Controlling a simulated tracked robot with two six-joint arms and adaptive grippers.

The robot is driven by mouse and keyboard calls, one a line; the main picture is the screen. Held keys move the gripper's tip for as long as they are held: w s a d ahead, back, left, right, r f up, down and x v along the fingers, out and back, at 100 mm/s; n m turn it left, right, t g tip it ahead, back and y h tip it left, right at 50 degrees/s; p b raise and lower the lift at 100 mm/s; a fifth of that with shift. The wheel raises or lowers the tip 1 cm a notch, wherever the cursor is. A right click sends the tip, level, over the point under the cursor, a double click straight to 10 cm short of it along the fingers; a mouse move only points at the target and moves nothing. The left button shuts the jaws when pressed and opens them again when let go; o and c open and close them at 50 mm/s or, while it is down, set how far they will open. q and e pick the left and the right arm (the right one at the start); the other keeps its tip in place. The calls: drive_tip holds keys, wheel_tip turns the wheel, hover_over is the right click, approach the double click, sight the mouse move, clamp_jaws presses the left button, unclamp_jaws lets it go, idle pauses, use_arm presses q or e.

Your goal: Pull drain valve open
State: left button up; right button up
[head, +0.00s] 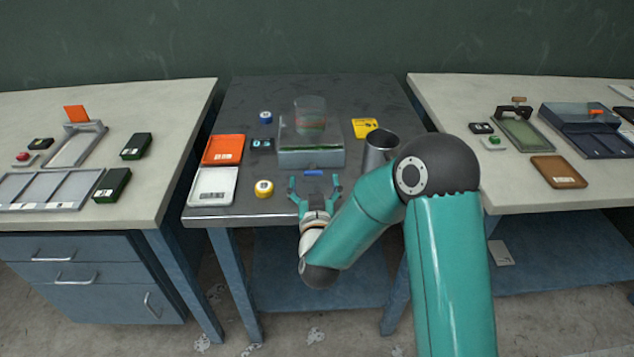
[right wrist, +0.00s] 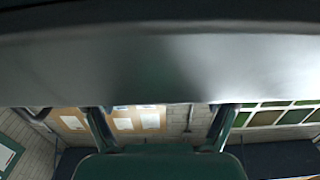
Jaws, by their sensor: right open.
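My left gripper is not in view.
A metal cup (head: 380,150) stands close to my right forearm. A yellow card (head: 365,128) lies behind the cup. Side tables flank this one.

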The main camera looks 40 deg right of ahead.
drive_tip(key=shift+s+a, duration=0.3)
drive_tip(key=v, duration=0.6)
drive_tip(key=shift+s, duration=0.35)
